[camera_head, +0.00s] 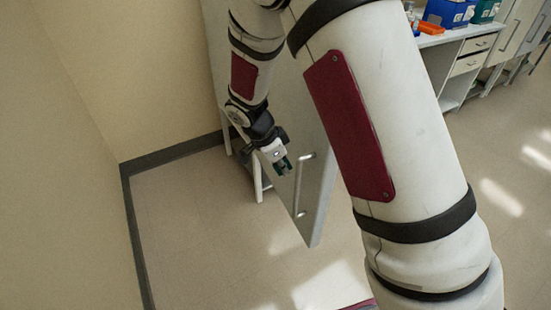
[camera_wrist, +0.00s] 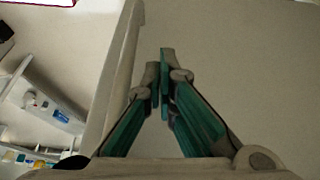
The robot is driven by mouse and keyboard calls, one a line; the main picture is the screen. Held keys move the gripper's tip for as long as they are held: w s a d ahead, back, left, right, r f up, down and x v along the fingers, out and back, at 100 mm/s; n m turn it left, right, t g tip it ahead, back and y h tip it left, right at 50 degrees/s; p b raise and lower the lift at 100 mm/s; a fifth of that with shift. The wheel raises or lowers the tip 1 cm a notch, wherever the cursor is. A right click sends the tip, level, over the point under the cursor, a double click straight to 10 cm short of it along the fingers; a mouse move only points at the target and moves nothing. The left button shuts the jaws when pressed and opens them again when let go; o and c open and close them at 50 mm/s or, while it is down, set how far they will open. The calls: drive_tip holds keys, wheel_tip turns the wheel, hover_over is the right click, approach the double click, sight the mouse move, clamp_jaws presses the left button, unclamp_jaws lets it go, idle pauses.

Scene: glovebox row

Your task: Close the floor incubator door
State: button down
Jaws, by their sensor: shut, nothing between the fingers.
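The floor incubator door (camera_head: 318,205) is a tall grey panel standing open, swung out into the room, with its upper part hidden behind my arm. A metal bar handle (camera_head: 299,188) runs up its face. My gripper (camera_head: 287,166) is shut and empty, just left of the handle's upper end; contact cannot be told. In the wrist view the closed green-padded fingertips (camera_wrist: 162,72) lie in front of a plain grey-beige surface. A long pale bar (camera_wrist: 120,75) runs beside them on the left, perhaps the handle or door edge. The incubator body is mostly hidden behind my arm.
Beige walls (camera_head: 60,150) with dark baseboard (camera_head: 175,150) meet in a corner at the left. The floor (camera_head: 215,235) before the door is clear. A bench (camera_head: 455,50) with drawers, a blue box (camera_head: 447,12) and an orange item (camera_head: 430,28) stands at the upper right.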

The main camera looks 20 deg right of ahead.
drive_tip(key=shift+w+d+r, duration=0.1)
drive_tip(key=shift+w+d, duration=0.05)
drive_tip(key=shift+d, duration=0.65)
drive_tip(key=shift+w+d+r, duration=0.1)
drive_tip(key=shift+d, duration=0.7)
